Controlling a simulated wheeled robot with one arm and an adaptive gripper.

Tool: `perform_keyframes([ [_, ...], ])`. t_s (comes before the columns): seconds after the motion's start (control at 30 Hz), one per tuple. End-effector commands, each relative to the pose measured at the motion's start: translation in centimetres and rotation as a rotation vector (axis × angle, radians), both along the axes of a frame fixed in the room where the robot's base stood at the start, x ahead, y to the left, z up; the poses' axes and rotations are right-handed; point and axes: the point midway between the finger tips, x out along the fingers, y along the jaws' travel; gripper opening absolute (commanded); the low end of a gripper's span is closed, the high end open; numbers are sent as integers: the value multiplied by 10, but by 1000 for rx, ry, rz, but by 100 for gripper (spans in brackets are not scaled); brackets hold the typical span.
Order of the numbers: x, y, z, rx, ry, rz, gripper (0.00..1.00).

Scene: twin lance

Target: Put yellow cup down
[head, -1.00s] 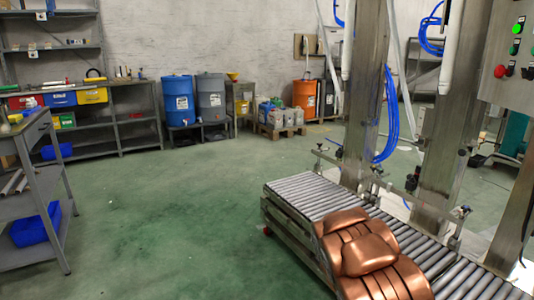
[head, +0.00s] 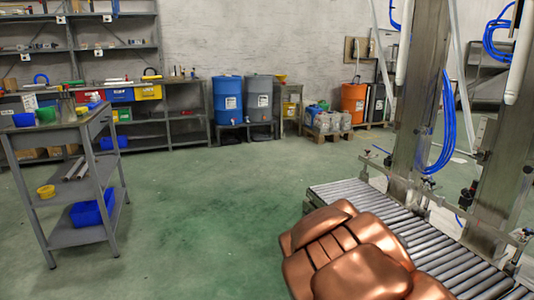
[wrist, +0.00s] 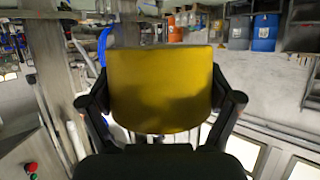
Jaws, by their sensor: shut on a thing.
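The yellow cup (wrist: 160,88) fills the middle of the wrist view. My gripper (wrist: 161,98) is shut on it, with one dark finger on each side. The cup hides most of what lies behind it. The held cup and the gripper do not show in the head view, where only my copper-coloured arm is seen at the bottom. Another small yellow container (head: 46,191) stands on the middle shelf of the grey cart at the left.
The grey cart (head: 60,136) carries a green cup (head: 46,114) and blue containers on top. A roller conveyor (head: 440,245) runs at the right. Shelving, a blue drum (head: 228,99) and a grey drum (head: 260,98) line the back wall. The green floor between is clear.

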Motion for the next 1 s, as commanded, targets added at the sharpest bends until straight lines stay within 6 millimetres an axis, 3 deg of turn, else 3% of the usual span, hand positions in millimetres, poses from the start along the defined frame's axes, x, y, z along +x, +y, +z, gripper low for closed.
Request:
perform_keyframes([
  [0.2,-12,48,29,2,-2,122,55],
  [1.0,-10,42,166,-1,3,110,55],
])
